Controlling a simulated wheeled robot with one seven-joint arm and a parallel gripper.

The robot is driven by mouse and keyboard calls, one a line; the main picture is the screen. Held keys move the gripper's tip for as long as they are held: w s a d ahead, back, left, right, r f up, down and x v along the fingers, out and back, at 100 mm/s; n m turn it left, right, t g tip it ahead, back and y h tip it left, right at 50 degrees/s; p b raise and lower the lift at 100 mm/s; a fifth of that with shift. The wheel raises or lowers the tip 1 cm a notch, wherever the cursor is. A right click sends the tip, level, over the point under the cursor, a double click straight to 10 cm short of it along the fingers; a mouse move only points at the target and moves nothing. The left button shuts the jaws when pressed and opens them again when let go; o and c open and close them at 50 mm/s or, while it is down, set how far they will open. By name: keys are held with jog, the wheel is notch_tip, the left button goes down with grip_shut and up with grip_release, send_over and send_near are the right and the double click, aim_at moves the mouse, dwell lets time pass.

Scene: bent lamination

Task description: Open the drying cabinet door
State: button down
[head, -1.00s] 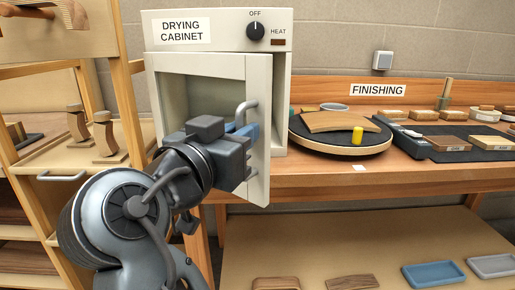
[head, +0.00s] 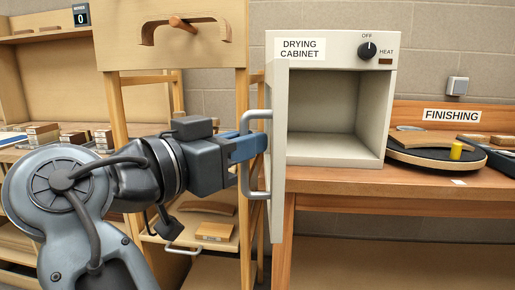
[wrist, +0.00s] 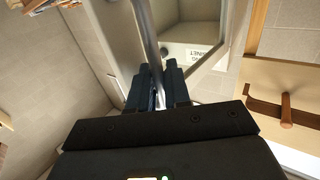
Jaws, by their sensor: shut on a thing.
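The drying cabinet (head: 391,95) is a pale box with a label and a heat knob, standing on the wooden bench. Its door (head: 278,180) is swung wide open to the left and shows nearly edge-on; the inside looks empty. The door's grey bar handle (head: 244,165) faces left. My gripper (head: 258,146) is shut on the handle, with its blue fingers around the upright bar. In the wrist view the fingers (wrist: 158,88) close on the handle bar (wrist: 147,40), with the door frame (wrist: 205,65) beyond.
A wooden rack (head: 170,60) with a peg-handled panel stands left of the cabinet, close behind my gripper. Lower shelves hold wooden pieces.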

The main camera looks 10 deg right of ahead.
jog(key=shift+w+a, duration=0.25)
jog(key=shift+a, duration=0.35)
jog(key=c, duration=1.3)
grip_release()
jog(key=shift+o, duration=0.2)
jog(key=v, duration=0.7)
jog(key=shift+s+a, duration=0.25)
jog(key=shift+a, duration=0.05)
jog(key=shift+s+a, duration=0.1)
